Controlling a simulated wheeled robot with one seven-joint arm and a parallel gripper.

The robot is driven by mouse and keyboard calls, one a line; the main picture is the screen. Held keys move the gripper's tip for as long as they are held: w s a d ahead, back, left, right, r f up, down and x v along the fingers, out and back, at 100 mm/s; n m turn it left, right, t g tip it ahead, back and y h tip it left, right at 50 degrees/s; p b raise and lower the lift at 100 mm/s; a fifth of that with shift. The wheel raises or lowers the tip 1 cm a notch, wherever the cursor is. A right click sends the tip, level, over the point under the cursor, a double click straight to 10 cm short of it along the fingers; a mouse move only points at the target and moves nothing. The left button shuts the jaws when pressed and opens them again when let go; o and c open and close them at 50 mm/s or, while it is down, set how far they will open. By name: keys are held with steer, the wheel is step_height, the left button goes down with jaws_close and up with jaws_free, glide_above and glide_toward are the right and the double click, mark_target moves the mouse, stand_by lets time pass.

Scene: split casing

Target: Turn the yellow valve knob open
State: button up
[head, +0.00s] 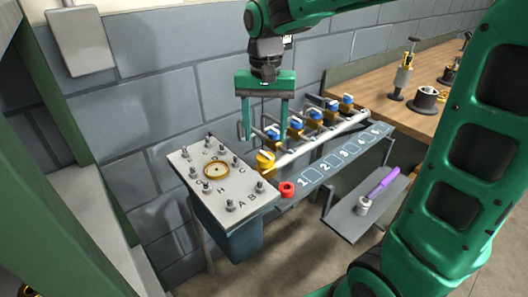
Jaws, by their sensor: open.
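The yellow valve knob (265,162) sits at the near left end of a grey pipe rail (310,143), beside the lettered casing. My gripper (264,130) points down with its two green fingers apart and nothing between them. It appears just above and behind the yellow knob in the picture; the exact height gap cannot be told. Its right finger overlaps the view of the nearest blue-capped valve (273,133). The knob's front is visible, but its turn position is too small to read.
Several blue-capped valves line the rail, beside a numbered panel (340,162). The lettered casing (190,172) stands left. A purple-handled tool (382,184) is on a small shelf (345,222). A wooden bench (425,120) stands right.

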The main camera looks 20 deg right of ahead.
mark_target(265, 154)
step_height(265, 154, down, 7)
steer(key=shift+f, duration=0.1)
stand_by(0.4)
steer(key=c, duration=1.1)
